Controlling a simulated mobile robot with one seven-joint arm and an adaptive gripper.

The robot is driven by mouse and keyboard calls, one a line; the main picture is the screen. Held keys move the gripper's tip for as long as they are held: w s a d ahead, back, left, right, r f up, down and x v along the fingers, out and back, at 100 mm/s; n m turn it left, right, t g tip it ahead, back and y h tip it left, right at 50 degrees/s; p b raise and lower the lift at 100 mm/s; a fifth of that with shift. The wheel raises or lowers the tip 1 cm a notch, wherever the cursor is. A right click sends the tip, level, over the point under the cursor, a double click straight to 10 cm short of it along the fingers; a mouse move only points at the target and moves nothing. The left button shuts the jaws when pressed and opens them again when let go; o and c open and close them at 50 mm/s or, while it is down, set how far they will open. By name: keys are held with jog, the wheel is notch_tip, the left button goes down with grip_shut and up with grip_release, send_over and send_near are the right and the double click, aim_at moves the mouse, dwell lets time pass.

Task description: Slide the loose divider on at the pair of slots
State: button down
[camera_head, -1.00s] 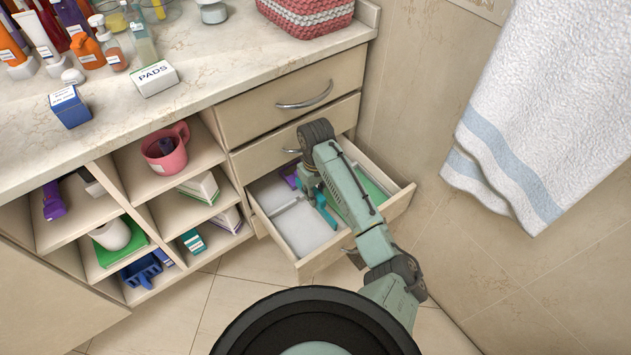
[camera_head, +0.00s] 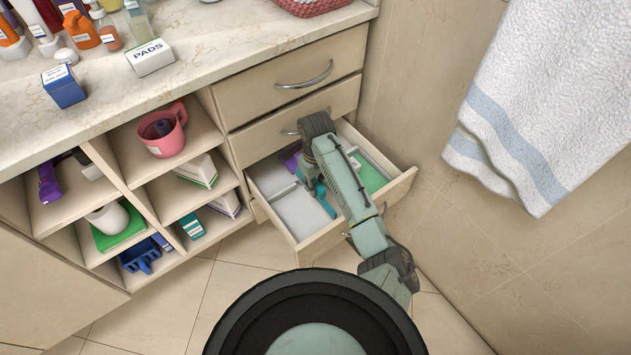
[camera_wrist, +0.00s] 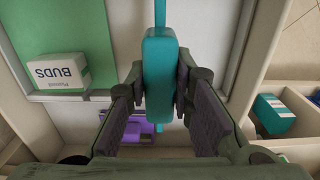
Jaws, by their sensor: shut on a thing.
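My gripper (camera_wrist: 160,88) is shut on the loose divider (camera_wrist: 160,62), a teal piece with a thick grip block and a thin strip running up the wrist view. The fingers press its two sides. In the head view the divider (camera_head: 321,190) shows as a small teal patch under my arm, inside the open drawer (camera_head: 318,247). My gripper there (camera_head: 308,178) is low in the drawer and largely hidden by my arm. The pair of slots cannot be made out, and I cannot tell whether the divider touches the drawer's walls or floor.
A white BUDS box (camera_wrist: 57,72) sits by a green area (camera_wrist: 65,30) of the drawer. A purple item (camera_wrist: 138,131) lies beyond the gripper. Open shelves (camera_head: 178,200) stand left; a towel (camera_head: 535,100) hangs right.

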jog(key=shift+f+b, duration=0.45)
jog(key=shift+f, duration=0.75)
jog(key=shift+p, duration=0.9)
dwell(0.6)
jog(key=shift+f+b, duration=1)
jog(key=shift+f, duration=1)
jog(key=c, duration=1.3)
grip_release()
notch_tip(320, 180, up, 12)
jog(key=shift+f, duration=0.25)
jog(key=shift+r, duration=0.25)
